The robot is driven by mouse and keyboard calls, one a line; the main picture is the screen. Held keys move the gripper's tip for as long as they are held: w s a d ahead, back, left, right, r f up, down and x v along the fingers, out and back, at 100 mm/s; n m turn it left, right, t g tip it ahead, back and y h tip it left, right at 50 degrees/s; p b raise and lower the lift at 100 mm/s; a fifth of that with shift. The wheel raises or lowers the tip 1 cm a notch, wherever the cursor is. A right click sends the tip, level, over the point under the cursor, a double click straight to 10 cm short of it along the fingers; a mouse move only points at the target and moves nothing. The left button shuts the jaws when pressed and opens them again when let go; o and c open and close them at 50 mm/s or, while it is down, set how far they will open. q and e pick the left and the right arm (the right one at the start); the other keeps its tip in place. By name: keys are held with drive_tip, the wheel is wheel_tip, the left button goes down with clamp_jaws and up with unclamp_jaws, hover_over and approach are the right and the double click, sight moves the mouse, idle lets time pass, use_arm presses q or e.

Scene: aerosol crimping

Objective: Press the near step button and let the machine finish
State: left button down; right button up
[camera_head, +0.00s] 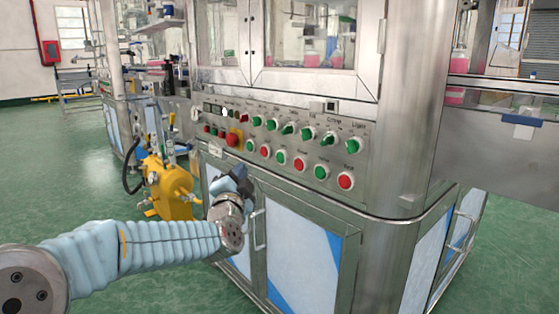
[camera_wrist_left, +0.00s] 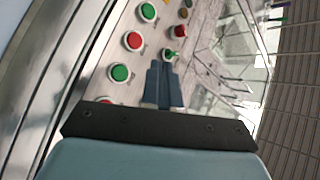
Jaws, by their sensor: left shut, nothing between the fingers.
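The machine's control panel (camera_head: 290,150) carries an upper row of mostly green knobs, such as this green knob (camera_head: 307,134), and a lower row of alternating green and red buttons. These include a green button (camera_head: 250,145), a red button (camera_head: 299,163) and a red button (camera_head: 345,181) at the right end. The labels are too small to tell which is the step button. My left gripper (camera_head: 240,172) is below the panel's left part, its fingers dark. In the left wrist view the left gripper (camera_wrist_left: 160,66) is shut and empty, overlapping the panel near a small green knob (camera_wrist_left: 169,54).
Cabinet doors (camera_head: 300,240) with handles are below. A yellow machine part (camera_head: 172,190) stands left of the cabinet. Green floor (camera_head: 60,180) is open at left.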

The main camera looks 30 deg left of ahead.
sight(280, 158)
use_arm(q)
drive_tip(key=w+d+p, duration=0.2)
drive_tip(key=w+d, duration=0.1)
drive_tip(key=w, duration=0.5)
drive_tip(key=shift+d, duration=0.2)
drive_tip(key=shift+w, duration=0.15)
idle(1.9)
drive_tip(key=shift+w+d+p, duration=0.2)
drive_tip(key=shift+w+p, duration=0.15)
